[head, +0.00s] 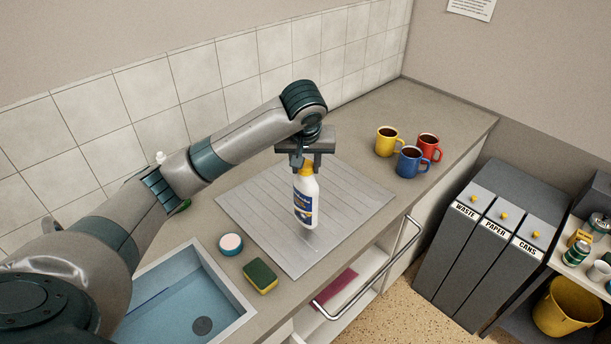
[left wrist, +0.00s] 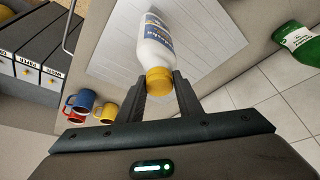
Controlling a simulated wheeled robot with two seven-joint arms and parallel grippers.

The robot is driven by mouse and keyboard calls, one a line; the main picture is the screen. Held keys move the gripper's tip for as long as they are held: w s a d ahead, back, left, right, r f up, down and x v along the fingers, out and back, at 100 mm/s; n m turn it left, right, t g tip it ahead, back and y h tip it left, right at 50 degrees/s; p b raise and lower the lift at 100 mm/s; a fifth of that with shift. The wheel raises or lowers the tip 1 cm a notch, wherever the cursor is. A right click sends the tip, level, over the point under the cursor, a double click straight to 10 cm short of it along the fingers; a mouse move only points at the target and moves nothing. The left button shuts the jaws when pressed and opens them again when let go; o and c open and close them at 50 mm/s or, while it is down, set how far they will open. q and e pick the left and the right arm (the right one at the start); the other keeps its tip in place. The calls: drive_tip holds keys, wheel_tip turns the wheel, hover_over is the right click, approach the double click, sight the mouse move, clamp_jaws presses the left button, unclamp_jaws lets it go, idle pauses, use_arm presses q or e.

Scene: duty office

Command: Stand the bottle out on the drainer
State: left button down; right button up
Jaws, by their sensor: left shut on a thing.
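A white bottle (head: 306,200) with a yellow cap and a blue and yellow label is upright in the head view, over the ribbed grey drainer (head: 345,225). My left gripper (head: 307,163) is above it and shut on its yellow cap. In the left wrist view the bottle (left wrist: 155,45) points away between the fingers of the left gripper (left wrist: 160,85), with the drainer (left wrist: 115,40) behind it. I cannot tell whether the bottle's base touches the drainer. My right gripper is not in view.
A sink (head: 185,295), a green and yellow sponge (head: 260,277) and a round white-topped tub (head: 230,244) are in front. Yellow (head: 387,141), red (head: 429,147) and blue (head: 411,162) mugs stand right of the drainer. A green bottle (left wrist: 298,38) shows in the wrist view.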

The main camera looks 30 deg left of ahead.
sight(306, 176)
use_arm(q)
drive_tip(key=shift+f+p, duration=0.4)
drive_tip(key=shift+p, duration=0.05)
wheel_tip(306, 176, down, 3)
drive_tip(key=shift+r+p, duration=0.2)
drive_tip(key=shift+p, duration=0.5)
drive_tip(key=shift+f, duration=0.2)
drive_tip(key=c, duration=1.2)
unclamp_jaws()
drive_tip(key=shift+f, duration=0.1)
drive_tip(key=shift+s, duration=0.1)
